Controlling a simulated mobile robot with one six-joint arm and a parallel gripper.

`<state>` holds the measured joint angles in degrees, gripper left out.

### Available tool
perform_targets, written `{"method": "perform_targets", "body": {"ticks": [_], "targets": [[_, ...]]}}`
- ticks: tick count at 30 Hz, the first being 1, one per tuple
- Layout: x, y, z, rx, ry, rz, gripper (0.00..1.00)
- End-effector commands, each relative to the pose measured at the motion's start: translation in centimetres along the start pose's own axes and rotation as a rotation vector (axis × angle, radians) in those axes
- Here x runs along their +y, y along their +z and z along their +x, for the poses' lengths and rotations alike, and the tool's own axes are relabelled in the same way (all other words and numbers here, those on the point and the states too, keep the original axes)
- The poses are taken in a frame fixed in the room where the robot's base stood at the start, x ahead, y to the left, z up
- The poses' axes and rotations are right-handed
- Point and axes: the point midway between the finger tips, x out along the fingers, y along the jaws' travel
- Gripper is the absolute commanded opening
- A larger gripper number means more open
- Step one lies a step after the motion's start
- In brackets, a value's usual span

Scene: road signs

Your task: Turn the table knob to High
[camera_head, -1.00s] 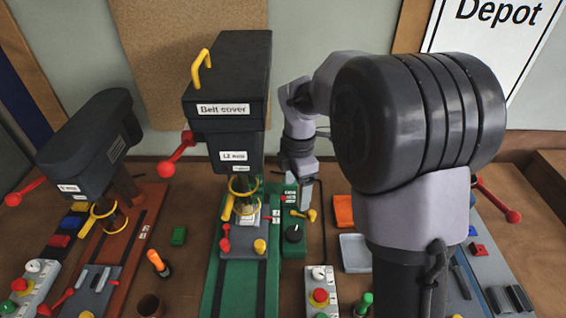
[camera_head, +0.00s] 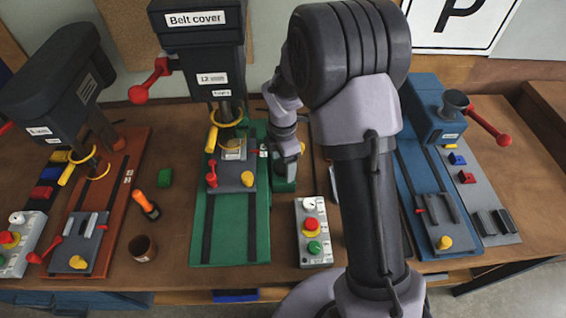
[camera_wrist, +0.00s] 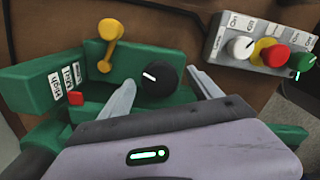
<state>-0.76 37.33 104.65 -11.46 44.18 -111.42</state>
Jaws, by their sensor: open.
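A round black knob (camera_wrist: 160,88) with a white pointer line sits on a green housing, which also shows in the head view (camera_head: 284,185). In the wrist view its line points toward the upper left. My gripper (camera_wrist: 160,77) is open, with one finger on each side of the knob; I cannot tell whether either finger touches it. In the head view my gripper hides the knob.
A yellow-handled lever (camera_wrist: 107,45) and a small red button (camera_wrist: 75,98) are close to the knob. A control box (camera_wrist: 262,48) with several coloured knobs stands to the right. The green drill press (camera_head: 230,210) stands left of my arm.

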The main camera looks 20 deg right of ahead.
Motion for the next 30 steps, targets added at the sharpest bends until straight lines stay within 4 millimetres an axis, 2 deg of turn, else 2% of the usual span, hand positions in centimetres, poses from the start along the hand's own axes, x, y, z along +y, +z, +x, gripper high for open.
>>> {"method": "perform_targets", "body": {"ticks": [2, 11, 20, 30], "targets": [[0.0, 0.0, -0.03, 0.0, 0.0, 0.0, 0.71], [0.0, 0.0, -0.06, 0.0, 0.0, 0.0, 0.13], [0.01, 0.0, -0.08, 0.0, 0.0, 0.042, 0.11], [0.0, 0.0, -0.08, 0.0, 0.0, 0.285, 0.11]]}}
